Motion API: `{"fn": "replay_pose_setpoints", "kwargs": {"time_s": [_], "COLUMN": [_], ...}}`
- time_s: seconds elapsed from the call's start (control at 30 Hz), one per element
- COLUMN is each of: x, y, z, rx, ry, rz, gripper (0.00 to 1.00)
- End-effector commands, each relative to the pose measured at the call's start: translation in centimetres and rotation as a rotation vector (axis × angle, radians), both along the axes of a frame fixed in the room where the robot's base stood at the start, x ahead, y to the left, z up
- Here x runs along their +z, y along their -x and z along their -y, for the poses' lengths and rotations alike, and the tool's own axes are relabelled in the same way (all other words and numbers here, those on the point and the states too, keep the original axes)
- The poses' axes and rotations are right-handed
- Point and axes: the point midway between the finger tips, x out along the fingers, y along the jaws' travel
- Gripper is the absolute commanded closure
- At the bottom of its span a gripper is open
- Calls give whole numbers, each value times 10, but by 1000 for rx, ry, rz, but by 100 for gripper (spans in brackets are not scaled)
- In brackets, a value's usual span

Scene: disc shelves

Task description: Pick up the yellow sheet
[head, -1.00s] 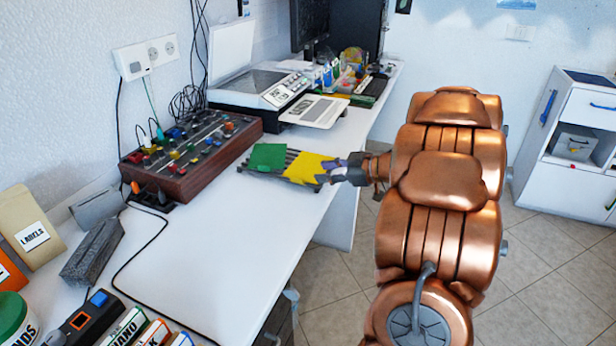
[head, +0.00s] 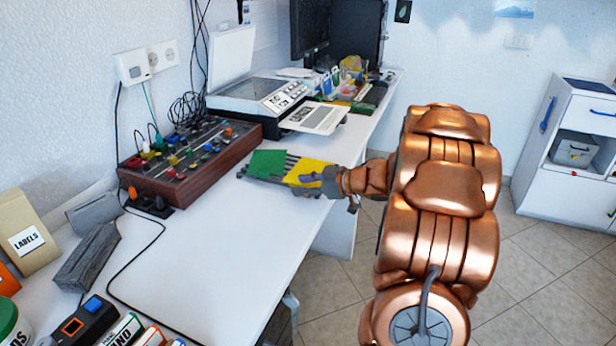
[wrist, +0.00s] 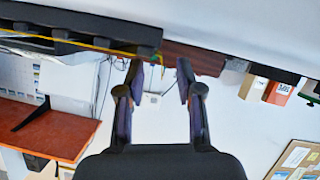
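The yellow sheet (head: 308,168) lies on a dark slotted rack (head: 245,174) near the right edge of the white desk, with the green sheet (head: 267,162) to its left. My gripper (head: 312,183) is at the sheet's near right side and hides part of it. In the wrist view my gripper (wrist: 158,78) is open, its two fingers apart. There the yellow sheet (wrist: 90,45) shows edge-on as a thin strip along the dark rack, its end near the gap between the fingertips. I cannot tell whether the fingers touch it.
A wooden control box (head: 190,155) with coloured knobs stands left of the rack. The desk's front middle (head: 220,240) is clear apart from a black cable.

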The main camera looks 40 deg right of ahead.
Motion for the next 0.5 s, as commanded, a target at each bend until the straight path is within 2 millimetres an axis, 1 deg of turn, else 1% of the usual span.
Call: {"fn": "replay_pose_setpoints", "kwargs": {"time_s": [0.1, 0.33, 0.5], "x": [-2, -2, -2], "y": [-4, -4, -4], "z": [-2, -2, -2], "rx": [1, 0, 0], "ry": [-2, -1, -1], "rz": [0, 0, 0], "gripper": [64, 64, 82]}}
